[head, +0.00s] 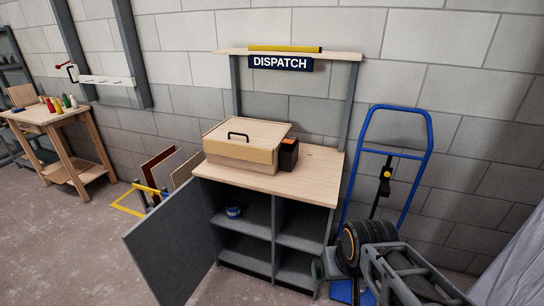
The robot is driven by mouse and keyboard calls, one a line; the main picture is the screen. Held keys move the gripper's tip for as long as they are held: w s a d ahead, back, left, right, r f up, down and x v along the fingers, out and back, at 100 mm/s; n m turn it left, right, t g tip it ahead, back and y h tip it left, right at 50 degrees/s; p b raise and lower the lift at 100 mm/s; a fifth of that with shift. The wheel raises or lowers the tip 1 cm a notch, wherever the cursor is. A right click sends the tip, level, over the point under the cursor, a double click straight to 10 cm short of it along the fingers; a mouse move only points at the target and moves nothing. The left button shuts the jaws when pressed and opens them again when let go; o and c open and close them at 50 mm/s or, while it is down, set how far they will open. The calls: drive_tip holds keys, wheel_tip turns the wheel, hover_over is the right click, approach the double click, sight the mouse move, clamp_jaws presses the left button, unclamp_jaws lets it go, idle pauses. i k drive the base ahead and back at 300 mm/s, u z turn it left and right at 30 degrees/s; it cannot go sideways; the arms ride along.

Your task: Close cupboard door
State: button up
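The grey cupboard (275,229) stands under a wooden top against the block wall. Its door (172,246) is hinged at the cupboard's left side and stands wide open, swung out toward the front left. The open front shows shelves and a middle divider, with a small blue tin (233,211) on the upper left shelf. My arm is folded at the lower right, beside the cupboard's right side. What seems to be my gripper (322,267) shows as a small part near the cupboard's right edge, well apart from the door. Its fingers cannot be made out.
A wooden box (242,148) with a black handle and a dark box (288,154) stand on the top (300,184). A blue hand truck (427,150) stands right of the cupboard. A yellow frame (130,203) and leaning boards lie behind the door. Floor at left is clear.

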sight(171, 246)
drive_tip(key=u, duration=2.3)
drive_tip(key=i, duration=2.1)
